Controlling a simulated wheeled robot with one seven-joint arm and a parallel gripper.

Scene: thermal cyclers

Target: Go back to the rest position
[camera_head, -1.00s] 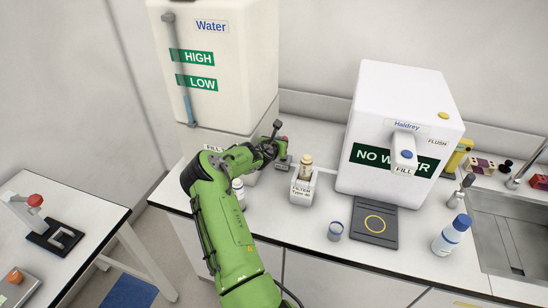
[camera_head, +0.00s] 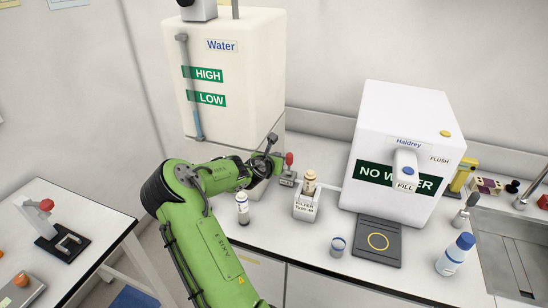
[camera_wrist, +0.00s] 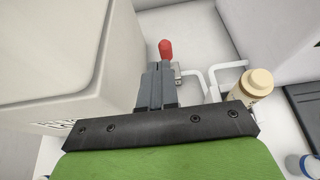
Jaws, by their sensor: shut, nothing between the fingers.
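My green arm reaches in from the bottom of the head view, bent at the elbow. My gripper (camera_head: 268,164) is in front of the lower right part of the white water tank (camera_head: 240,65). In the wrist view my gripper (camera_wrist: 156,84) shows two grey fingers shut together with nothing between them. A red-topped valve (camera_head: 289,160) is just beyond the fingertips; its red knob (camera_wrist: 166,48) also shows in the wrist view. I cannot tell whether the fingers touch it.
A filter holder (camera_head: 305,208) with a beige-capped cartridge stands right of my gripper. A small bottle (camera_head: 242,208) is beside my forearm. The white Haidrey unit (camera_head: 395,140), a dark pad (camera_head: 376,242) and a blue-capped bottle (camera_head: 455,255) are further right, before the sink (camera_head: 510,250).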

